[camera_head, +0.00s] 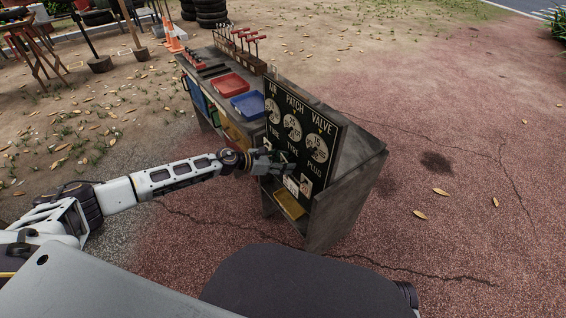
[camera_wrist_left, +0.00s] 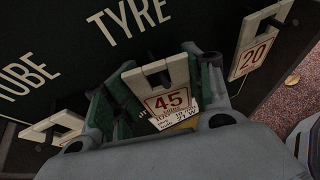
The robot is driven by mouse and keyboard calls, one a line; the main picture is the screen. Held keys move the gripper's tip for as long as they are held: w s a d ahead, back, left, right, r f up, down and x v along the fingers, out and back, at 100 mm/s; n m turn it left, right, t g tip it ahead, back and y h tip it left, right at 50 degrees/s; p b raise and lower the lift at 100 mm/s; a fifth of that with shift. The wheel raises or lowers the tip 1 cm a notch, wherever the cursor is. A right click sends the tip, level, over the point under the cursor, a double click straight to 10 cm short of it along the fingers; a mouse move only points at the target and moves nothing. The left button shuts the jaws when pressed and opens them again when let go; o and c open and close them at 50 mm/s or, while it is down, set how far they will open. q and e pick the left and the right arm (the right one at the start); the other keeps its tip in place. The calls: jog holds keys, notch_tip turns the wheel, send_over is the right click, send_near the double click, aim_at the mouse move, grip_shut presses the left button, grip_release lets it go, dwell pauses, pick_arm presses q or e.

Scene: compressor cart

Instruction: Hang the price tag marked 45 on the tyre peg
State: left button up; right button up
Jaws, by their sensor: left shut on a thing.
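The price tag marked 45 (camera_wrist_left: 170,101) is a cream tag with a red-framed number and a slot at its top. My left gripper (camera_wrist_left: 164,90) is shut on it, with green pads at both sides. The tag is in front of the dark price board, below the word TYRE. I cannot tell whether its slot is around a peg. In the head view my left gripper (camera_head: 268,161) is at the lower part of the board (camera_head: 302,124) and hides the tag. My right gripper is not in view.
A tag marked 20 (camera_wrist_left: 253,57) hangs to the right, and another tag (camera_wrist_left: 56,129) is at the left. The cart (camera_head: 345,190) carries a red tray (camera_head: 230,87) and a blue tray (camera_head: 250,104).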

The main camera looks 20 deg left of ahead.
pick_arm(q)
jog(key=shift+s+d, duration=0.15)
jog(key=shift+d, duration=0.3)
jog(key=o, duration=1.2)
jog(key=shift+d, duration=0.1)
jog(key=shift+c, duration=0.2)
jog(key=shift+w, duration=0.2)
jog(key=shift+a, duration=0.3)
jog(key=shift+s+a, duration=0.1)
jog(key=v, duration=1.1)
jog(key=shift+s+r, duration=0.15)
jog(key=shift+r, duration=0.05)
jog(key=shift+a, duration=0.15)
